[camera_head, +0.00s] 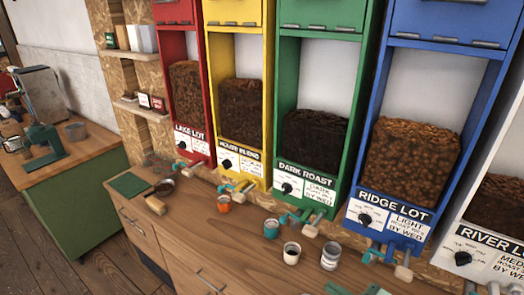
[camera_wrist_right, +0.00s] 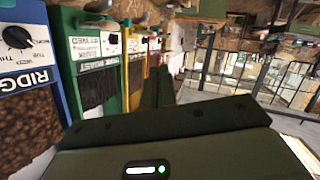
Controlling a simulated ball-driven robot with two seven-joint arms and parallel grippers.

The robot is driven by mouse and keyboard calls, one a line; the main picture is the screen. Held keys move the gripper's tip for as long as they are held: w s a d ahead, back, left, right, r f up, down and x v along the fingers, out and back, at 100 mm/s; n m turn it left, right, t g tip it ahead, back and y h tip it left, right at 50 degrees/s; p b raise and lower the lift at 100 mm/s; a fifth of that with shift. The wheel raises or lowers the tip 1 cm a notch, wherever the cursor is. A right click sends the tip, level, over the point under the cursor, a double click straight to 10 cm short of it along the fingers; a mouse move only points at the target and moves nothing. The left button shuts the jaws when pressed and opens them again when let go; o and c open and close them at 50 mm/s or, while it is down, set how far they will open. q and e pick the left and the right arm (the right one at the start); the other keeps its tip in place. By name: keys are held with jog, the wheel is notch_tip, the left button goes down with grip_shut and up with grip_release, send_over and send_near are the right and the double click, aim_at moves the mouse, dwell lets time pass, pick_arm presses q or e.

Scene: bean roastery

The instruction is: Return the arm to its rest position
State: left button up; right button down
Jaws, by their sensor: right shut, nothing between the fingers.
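My right gripper (camera_wrist_right: 158,78) shows in the right wrist view as dark green fingers close together beyond a wide dark green body. It is shut with nothing between the fingers. It is clear of the counter items, and the bean dispensers lie to its left in that view. In the head view I cannot make out the right gripper clearly. My left gripper is not in view.
A wooden counter (camera_head: 190,235) carries an orange cup (camera_head: 224,204), a teal cup (camera_head: 271,229), a dark-filled cup (camera_head: 291,253) and a metal cup (camera_head: 331,256). Red, yellow, green, blue (camera_head: 415,165) and white dispensers stand behind. A green grinder (camera_head: 43,142) stands on the left table.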

jog(key=s+d+f+m+g+h, duration=0.1)
jog(key=s+d+m+g+h, duration=0.35)
jog(key=s+d+h, duration=0.9)
jog(key=s+a+f+g+y+b, duration=0.15)
jog(key=f+b, duration=0.55)
jog(key=f, duration=1.2)
jog(key=s+a+f+g+y+b, duration=0.1)
jog(key=a+f+g+y+b, duration=0.35)
jog(key=f, duration=1.55)
pick_arm(q)
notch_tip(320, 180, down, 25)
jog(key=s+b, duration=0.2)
jog(key=b, duration=1.1)
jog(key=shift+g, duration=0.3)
pick_arm(e)
jog(key=s+f+m, duration=0.1)
jog(key=s+f, duration=0.9)
jog(key=f, duration=0.4)
jog(key=s+d+f+m+h, duration=0.1)
jog(key=s+f, duration=0.9)
jog(key=f, duration=0.3)
jog(key=shift+s+d+f+m+g, duration=0.2)
jog(key=shift+s+f+m+g, duration=0.15)
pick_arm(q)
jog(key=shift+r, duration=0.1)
